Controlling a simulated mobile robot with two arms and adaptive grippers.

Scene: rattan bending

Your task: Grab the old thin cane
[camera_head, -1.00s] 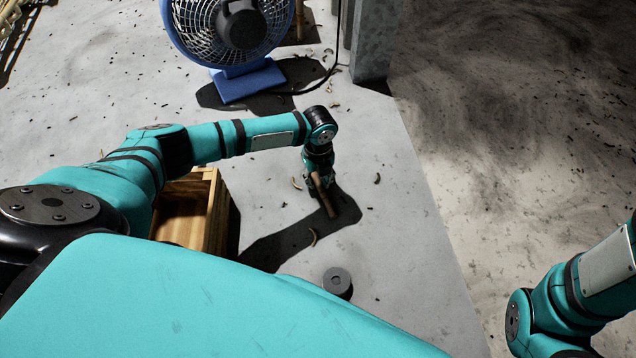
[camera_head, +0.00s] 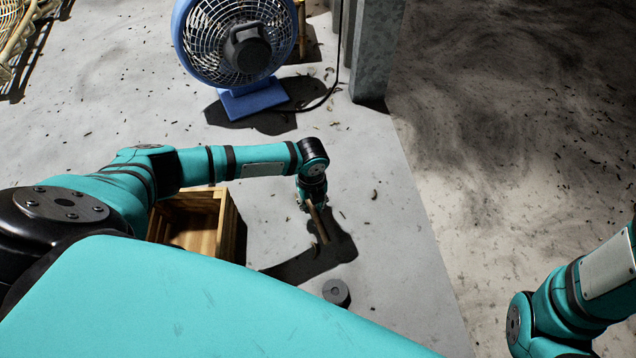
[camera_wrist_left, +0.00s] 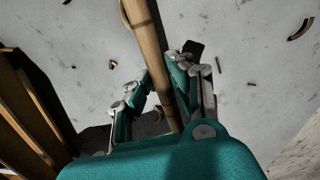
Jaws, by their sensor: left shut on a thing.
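The old thin cane (camera_head: 319,224) is a short brown stick held tilted in my left gripper (camera_head: 312,203), above the concrete floor. In the left wrist view the cane (camera_wrist_left: 150,45) is tan with a joint ring and runs between the two fingers of my left gripper (camera_wrist_left: 160,98). The gripper is shut on it. The near end of the cane is hidden behind the gripper body in that view. My right arm shows at the lower right in the head view, but its gripper is out of the picture.
An open wooden crate (camera_head: 225,225) stands left of my left gripper. A grey round roll (camera_head: 336,292) lies on the floor nearby. A blue fan (camera_head: 238,45) and a metal post (camera_head: 376,50) stand farther back. Rattan furniture (camera_head: 15,40) is at the far left.

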